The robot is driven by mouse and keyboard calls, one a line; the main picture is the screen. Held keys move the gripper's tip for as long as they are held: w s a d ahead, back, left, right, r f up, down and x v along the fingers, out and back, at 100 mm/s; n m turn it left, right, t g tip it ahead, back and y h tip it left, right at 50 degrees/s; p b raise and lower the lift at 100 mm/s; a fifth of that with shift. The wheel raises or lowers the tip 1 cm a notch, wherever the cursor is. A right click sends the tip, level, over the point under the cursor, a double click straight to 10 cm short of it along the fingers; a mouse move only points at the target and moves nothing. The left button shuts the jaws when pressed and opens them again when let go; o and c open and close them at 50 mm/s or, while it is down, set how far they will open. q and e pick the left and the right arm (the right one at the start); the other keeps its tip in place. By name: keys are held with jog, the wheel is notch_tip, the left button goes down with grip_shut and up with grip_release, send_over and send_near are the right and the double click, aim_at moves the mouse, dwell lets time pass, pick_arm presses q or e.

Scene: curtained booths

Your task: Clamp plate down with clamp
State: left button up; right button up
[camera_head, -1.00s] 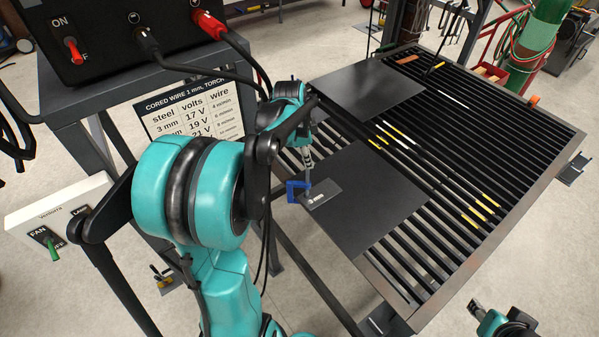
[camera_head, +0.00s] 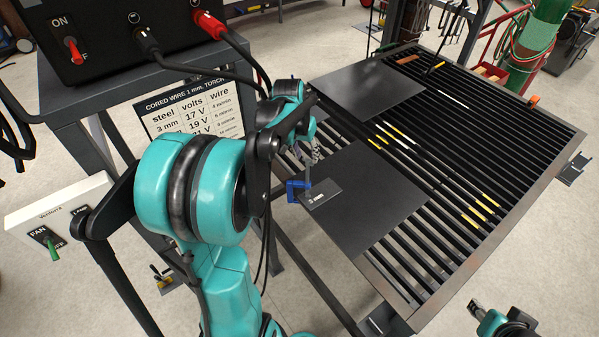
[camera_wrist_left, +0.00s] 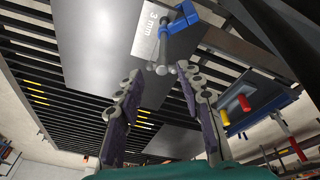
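The near dark plate (camera_head: 372,205) lies on the slatted table and has a grey "3 mm" label (camera_head: 321,194) at its left corner. The blue clamp (camera_head: 297,190) sits at that corner, at the table's left edge. In the left wrist view, the clamp (camera_wrist_left: 181,20) and its grey screw with crossbar (camera_wrist_left: 162,62) show beyond my fingers. Whether its screw presses tight is unclear. My left gripper (camera_wrist_left: 161,82) is open and empty, its fingers apart just short of the screw; in the head view it is above the clamp. My right gripper (camera_head: 475,308) shows only partly.
A second dark plate (camera_head: 367,88) lies farther back on the slatted table (camera_head: 470,190). Several yellow-marked rods (camera_head: 480,208) lie to the right. A dark welding machine (camera_head: 110,35) with cables stands at left, with a fan switch box (camera_head: 58,218) below.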

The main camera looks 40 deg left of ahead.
pick_arm(q)
jog(key=shift+n, duration=0.9)
jog(key=n, duration=0.5)
jog(key=shift+a, duration=0.15)
jog(key=n, duration=0.7)
jog(key=shift+s+a, duration=0.1)
jog(key=shift+a, duration=0.05)
jog(key=shift+w+a, duration=0.1)
jog(key=shift+w, duration=0.3)
jog(key=shift+f, duration=0.15)
